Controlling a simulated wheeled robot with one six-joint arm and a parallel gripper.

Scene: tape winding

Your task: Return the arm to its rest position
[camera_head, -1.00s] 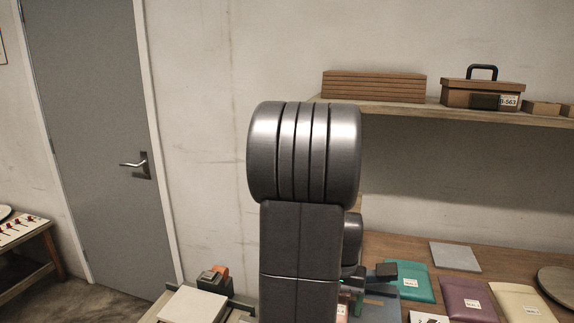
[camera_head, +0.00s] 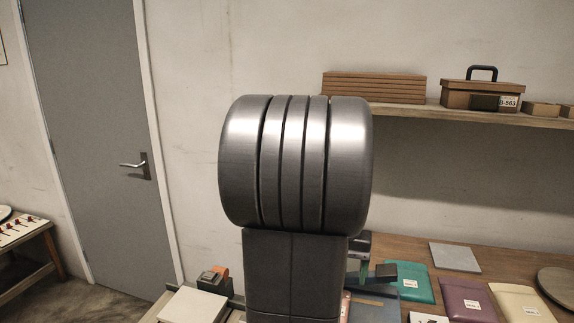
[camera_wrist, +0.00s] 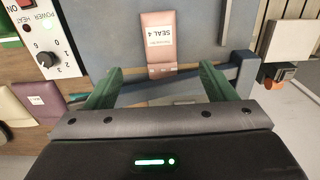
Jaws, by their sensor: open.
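My gripper (camera_wrist: 161,70) shows in the wrist view with its two green fingers spread wide apart and nothing held between them. Beyond the fingers lies a pinkish pouch (camera_wrist: 158,58) labelled "SEAL 4", on a blue-grey surface (camera_wrist: 100,35). The pouch looks apart from the fingers, though the gap in depth is hard to judge. In the head view my own dark arm stands upright in the middle and hides much of the bench behind it. I cannot clearly make out the gripper there.
A control panel (camera_wrist: 45,45) with a knob is at the wrist view's upper left. In the head view, teal (camera_head: 416,287), purple (camera_head: 465,298) and cream (camera_head: 522,302) pouches lie on the right bench (camera_head: 400,245). A shelf (camera_head: 440,111) with boxes is above; a white box (camera_head: 193,305) is lower left.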

